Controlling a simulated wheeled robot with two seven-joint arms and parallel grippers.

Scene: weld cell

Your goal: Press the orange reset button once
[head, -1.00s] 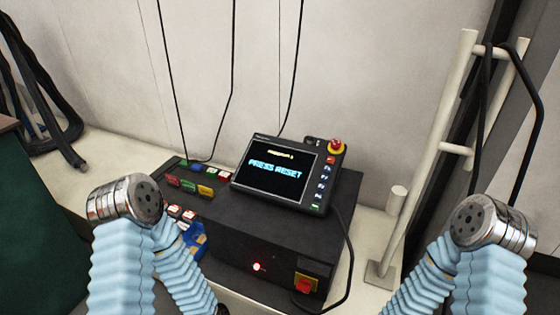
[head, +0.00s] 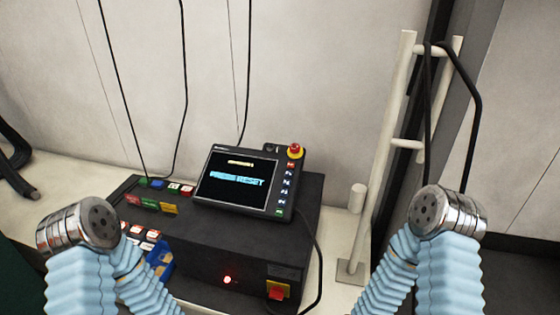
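A black control box (head: 215,255) stands on a pale ledge, with a tilted screen panel (head: 236,184) on top that reads "PRESS RESET". On the box's left part is a row of red, green and a yellow-orange button (head: 169,209); its label is too small to read, so I cannot be sure it is the reset button. Several red-and-white switches (head: 143,236) sit in front of it. My two arms come up from the bottom edge, left and right of the box, and bend back down. Neither gripper shows; both lie below the frame.
A red mushroom button (head: 295,151) on a yellow base tops the panel's right side. A red switch (head: 277,292) and red lamp (head: 227,279) are on the box's front. A blue bin (head: 160,262) is near my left arm. A white pipe stand (head: 385,150) with cables rises right.

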